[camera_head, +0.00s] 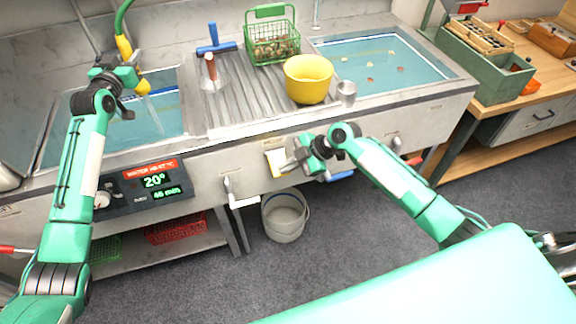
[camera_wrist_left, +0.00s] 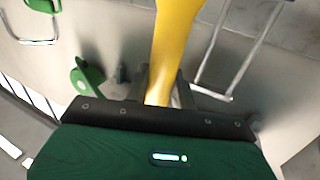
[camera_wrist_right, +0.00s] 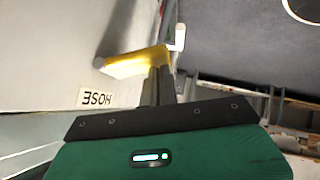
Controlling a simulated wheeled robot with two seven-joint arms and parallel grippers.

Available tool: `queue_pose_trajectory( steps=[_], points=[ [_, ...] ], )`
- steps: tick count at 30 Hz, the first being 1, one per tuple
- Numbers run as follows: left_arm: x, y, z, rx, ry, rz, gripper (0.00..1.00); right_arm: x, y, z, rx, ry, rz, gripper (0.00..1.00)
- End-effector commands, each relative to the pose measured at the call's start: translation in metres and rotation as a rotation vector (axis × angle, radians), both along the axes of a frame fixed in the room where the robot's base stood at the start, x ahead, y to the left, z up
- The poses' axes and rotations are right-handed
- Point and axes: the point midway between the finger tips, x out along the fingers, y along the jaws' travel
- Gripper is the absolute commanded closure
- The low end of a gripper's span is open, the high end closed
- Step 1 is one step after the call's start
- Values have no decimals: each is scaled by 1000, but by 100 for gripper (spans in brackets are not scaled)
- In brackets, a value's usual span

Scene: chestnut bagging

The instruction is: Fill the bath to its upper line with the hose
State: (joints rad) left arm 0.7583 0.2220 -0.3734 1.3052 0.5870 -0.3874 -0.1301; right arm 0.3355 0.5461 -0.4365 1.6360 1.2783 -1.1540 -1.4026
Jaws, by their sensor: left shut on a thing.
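The left bath (camera_head: 60,133) holds blue-green water, with a line on its back wall partly hidden by my arm. My left gripper (camera_head: 134,82) is shut on the yellow hose nozzle (camera_head: 143,88), whose tip points down over this bath; the nozzle also shows in the left wrist view (camera_wrist_left: 175,45). I cannot make out a stream from it. My right gripper (camera_head: 291,161) is at the yellow hose lever (camera_head: 275,163) on the counter front. In the right wrist view its fingers (camera_wrist_right: 160,85) are close together against the yellow lever (camera_wrist_right: 135,63), beside a HOSE label (camera_wrist_right: 97,97).
A panel (camera_head: 150,185) reads 20° and 45 min. The right bath (camera_head: 420,98) holds floating chestnuts. A bucket (camera_head: 285,220) stands below.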

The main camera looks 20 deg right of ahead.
Motion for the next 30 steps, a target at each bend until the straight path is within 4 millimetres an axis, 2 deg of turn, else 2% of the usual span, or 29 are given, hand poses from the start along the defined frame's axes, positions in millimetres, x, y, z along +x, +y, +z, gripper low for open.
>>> queue_pose_trajectory(
  steps=[24,30],
  points=[
    [0,1,0,0,-1,1,100,-1,-1,-4,-4,6,0,100],
    [0,1,0,0,-1,1,100,-5,-1,5,-5,3,1,100]
  ],
)
